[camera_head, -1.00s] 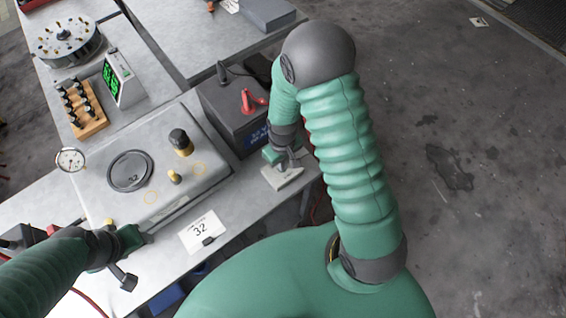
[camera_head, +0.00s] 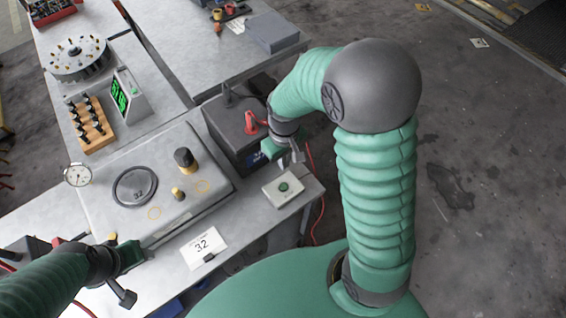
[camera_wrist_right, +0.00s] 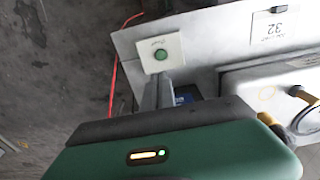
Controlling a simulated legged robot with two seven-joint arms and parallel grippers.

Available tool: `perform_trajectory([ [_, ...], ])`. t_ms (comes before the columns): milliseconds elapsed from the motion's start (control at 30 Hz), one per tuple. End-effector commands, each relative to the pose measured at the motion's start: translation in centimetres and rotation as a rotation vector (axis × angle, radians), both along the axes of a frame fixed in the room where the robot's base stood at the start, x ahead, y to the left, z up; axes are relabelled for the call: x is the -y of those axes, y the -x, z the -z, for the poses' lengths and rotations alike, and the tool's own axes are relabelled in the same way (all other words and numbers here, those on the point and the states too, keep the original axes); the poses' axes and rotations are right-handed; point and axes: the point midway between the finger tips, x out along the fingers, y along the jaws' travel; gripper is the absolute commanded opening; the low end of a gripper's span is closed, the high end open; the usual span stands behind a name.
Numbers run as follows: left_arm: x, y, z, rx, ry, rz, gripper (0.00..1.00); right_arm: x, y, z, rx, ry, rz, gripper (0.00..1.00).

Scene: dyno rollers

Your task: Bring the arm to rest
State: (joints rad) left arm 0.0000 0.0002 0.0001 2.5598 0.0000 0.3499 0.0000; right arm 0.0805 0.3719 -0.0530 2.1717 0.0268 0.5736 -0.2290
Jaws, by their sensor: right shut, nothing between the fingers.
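My right gripper (camera_head: 292,158) is shut and empty. It hangs between the black battery box and a small pale box with a green button (camera_head: 283,187), apart from the button. The right wrist view shows its narrow fingers (camera_wrist_right: 158,94) pressed together, with the green button (camera_wrist_right: 161,55) beyond their tips. My right arm bends at a large grey joint and comes down to the bench from the right. My left gripper (camera_head: 128,275) is at the lower left, by the front edge of the grey metal case. Whether its fingers are open cannot be made out.
A card marked 32 (camera_head: 204,247) lies in front. The black battery box (camera_head: 226,135) with a red clamp (camera_head: 251,123) is close to my right gripper.

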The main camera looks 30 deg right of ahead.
Motion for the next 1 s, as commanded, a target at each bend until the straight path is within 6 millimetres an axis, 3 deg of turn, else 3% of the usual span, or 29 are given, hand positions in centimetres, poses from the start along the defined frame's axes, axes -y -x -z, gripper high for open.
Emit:
perform_trajectory([
  [567, 0.0, 0.0, 0.1, 0.000, 0.000, 0.000, 0.52, -0.1, 0.0, 0.1, 0.003, 0.000, 0.001, 0.00],
  [667, 0.0, 0.0, 1.9, 0.000, 0.000, 0.000, 0.52, -1.2, 1.1, 0.8, 0.044, -0.001, 0.013, 0.00],
  [800, 0.0, 0.0, 4.9, -0.001, 0.000, 0.000, 0.52, -3.6, 4.4, 1.7, 0.152, -0.009, 0.051, 0.00],
  [900, 0.0, 0.0, 5.6, -0.001, 0.000, 0.000, 0.52, -4.5, 6.0, 1.9, 0.201, -0.016, 0.069, 0.00],
  [1000, 0.0, 0.0, 5.4, 0.000, 0.000, 0.000, 0.52, -4.7, 6.3, 1.6, 0.211, -0.018, 0.077, 0.00],
])
